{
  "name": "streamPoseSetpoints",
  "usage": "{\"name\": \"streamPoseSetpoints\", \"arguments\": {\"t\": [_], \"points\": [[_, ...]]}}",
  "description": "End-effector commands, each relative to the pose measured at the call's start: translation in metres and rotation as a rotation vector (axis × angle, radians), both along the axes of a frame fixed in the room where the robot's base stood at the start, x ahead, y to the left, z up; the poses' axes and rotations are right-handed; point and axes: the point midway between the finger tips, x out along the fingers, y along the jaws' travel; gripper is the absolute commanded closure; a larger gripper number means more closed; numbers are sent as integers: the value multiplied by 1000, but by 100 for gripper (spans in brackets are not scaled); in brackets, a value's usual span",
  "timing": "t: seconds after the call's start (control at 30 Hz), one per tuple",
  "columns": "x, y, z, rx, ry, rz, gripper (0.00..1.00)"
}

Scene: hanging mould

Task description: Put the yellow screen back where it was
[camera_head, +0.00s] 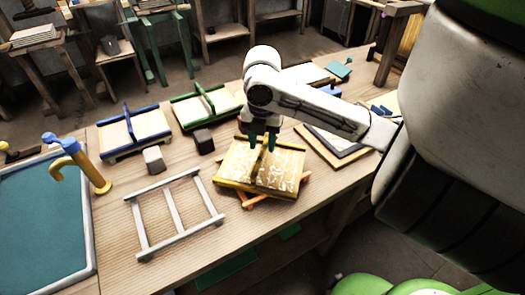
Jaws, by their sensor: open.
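The yellow screen (262,168) is a yellow-framed panel with a pale patterned face. It lies on the workbench near the middle of the view, slightly tilted, on top of an orange frame (290,193) that sticks out beneath its edges. My gripper (262,145) points down over the far part of the screen, with its dark fingers apart. The fingertips overlap the screen in the picture; I cannot tell whether they touch it. My arm comes in from the right and hides part of the bench behind.
A white ladder-like frame (173,213) lies to the left. Blue-framed (134,131) and green-framed (206,105) screens lie behind, near two small blocks. A teal basin (45,225) and a yellow-blue tap (88,168) are at far left. Stacked boards (335,148) lie right. The front edge is clear.

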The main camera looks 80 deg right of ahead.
Motion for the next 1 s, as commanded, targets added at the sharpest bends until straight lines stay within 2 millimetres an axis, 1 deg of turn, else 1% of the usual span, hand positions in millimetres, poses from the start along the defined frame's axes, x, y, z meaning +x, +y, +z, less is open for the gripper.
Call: {"name": "streamPoseSetpoints", "arguments": {"t": [0.03, 0.13, 0.2, 0.33, 0.5, 0.83, 0.87, 0.93, 0.97, 1.0], "points": [[0, -1, 13, -4, -1, 1, 58], [0, -1, 33, -5, 0, 2, 58], [0, -1, 45, -5, 0, 1, 58], [0, -1, 59, -3, 0, 0, 58], [0, 0, 67, -1, 1, 0, 58], [2, 1, 68, 0, -4, -1, 58], [5, 2, 68, 0, -11, -1, 58], [18, 6, 70, 1, -43, -6, 58], [27, 9, 72, 0, -64, -9, 58], [42, 15, 74, 3, -101, -18, 58]]}}
